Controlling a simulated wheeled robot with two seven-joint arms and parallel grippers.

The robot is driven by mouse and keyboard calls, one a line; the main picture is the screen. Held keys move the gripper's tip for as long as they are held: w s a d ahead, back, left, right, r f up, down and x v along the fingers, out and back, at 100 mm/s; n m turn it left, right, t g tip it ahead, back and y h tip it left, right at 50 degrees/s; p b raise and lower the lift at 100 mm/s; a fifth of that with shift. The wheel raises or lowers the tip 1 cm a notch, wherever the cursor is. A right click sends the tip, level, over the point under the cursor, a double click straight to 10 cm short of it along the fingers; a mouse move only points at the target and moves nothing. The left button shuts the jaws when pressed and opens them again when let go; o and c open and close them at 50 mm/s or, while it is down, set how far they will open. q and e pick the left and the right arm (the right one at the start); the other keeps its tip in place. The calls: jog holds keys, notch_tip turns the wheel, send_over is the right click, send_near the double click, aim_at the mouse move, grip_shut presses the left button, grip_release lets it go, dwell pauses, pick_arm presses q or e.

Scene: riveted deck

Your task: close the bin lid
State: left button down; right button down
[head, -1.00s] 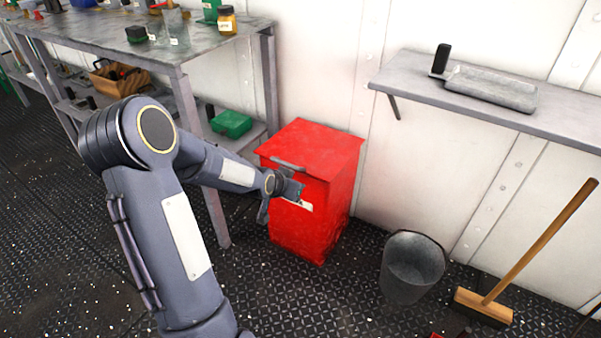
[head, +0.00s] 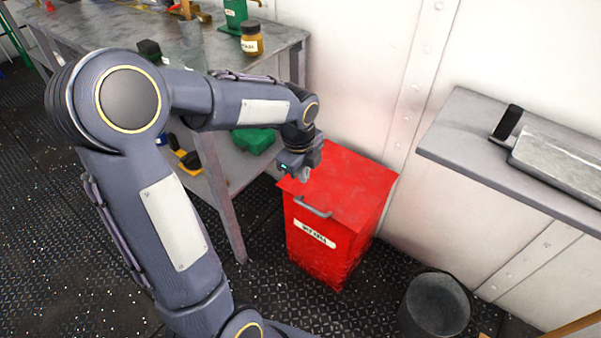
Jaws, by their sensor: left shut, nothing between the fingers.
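The red bin (head: 322,254) stands on the deck against the white wall, with a pale label on its front. Its red lid (head: 352,190) lies flat across the top, and I see no gap under it. A grey handle (head: 313,207) is at the lid's front edge. My left gripper (head: 303,174) is shut and empty, over the lid's left part near its front left corner. I cannot tell whether it touches the lid. My right gripper is not in view.
A grey workbench (head: 275,48) with jars stands left of the bin. A wall shelf (head: 470,125) with a metal tray is at the right. A dark bucket (head: 435,305) stands on the floor right of the bin. Deck in front of the bin is clear.

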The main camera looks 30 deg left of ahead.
aim_at(308, 207)
pick_arm(q)
jog(key=f+b, duration=0.1)
jog(key=f, duration=0.3)
jog(key=w+f+b, duration=0.1)
jog(key=f+b, duration=0.1)
jog(key=f, duration=0.2)
jog(key=f+b, duration=0.1)
jog(key=f, duration=0.4)
jog(key=shift+w+d, duration=0.1)
jog(key=shift+w, duration=0.3)
